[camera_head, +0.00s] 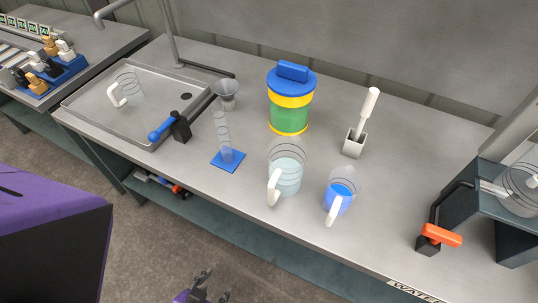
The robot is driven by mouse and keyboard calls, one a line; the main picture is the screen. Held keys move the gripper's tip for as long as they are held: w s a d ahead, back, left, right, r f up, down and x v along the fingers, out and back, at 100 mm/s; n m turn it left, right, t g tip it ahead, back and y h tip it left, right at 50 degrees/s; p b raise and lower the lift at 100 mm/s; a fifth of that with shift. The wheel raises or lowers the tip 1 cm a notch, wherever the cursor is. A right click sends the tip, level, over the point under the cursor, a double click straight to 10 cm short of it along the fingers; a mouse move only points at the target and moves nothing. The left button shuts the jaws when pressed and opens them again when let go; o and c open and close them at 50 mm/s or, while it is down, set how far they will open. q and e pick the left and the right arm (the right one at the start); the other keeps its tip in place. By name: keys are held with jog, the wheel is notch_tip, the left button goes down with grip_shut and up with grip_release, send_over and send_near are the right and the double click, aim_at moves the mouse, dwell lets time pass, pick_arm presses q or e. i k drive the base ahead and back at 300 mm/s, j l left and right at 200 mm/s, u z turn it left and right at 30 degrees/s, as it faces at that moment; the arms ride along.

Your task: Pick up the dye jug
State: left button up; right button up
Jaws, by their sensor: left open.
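The dye jug, a small clear jug with bright blue liquid (340,199), stands upright on the grey bench near its front edge. Its white handle faces the front. My left gripper (211,286) shows at the bottom of the head view, low in front of the bench and over the floor. It is open and empty, well apart from the jug, to its left and nearer to me. My right gripper is not in view.
A larger clear jug with pale liquid (289,177) stands close left of the dye jug. A measuring cylinder (225,140), a banded container with blue lid (290,98), a scoop holder (354,143) and an orange-handled valve (441,234) are also on the bench (390,190).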

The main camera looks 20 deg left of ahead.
aim_at(344, 184)
jog(key=k+j, duration=0.2)
jog(key=j, duration=0.15)
jog(key=k+j+u, duration=0.15)
jog(key=k+j, duration=0.2)
jog(key=j, duration=0.3)
jog(key=k+j+u, duration=0.15)
jog(key=j, duration=0.2)
jog(key=k, duration=0.05)
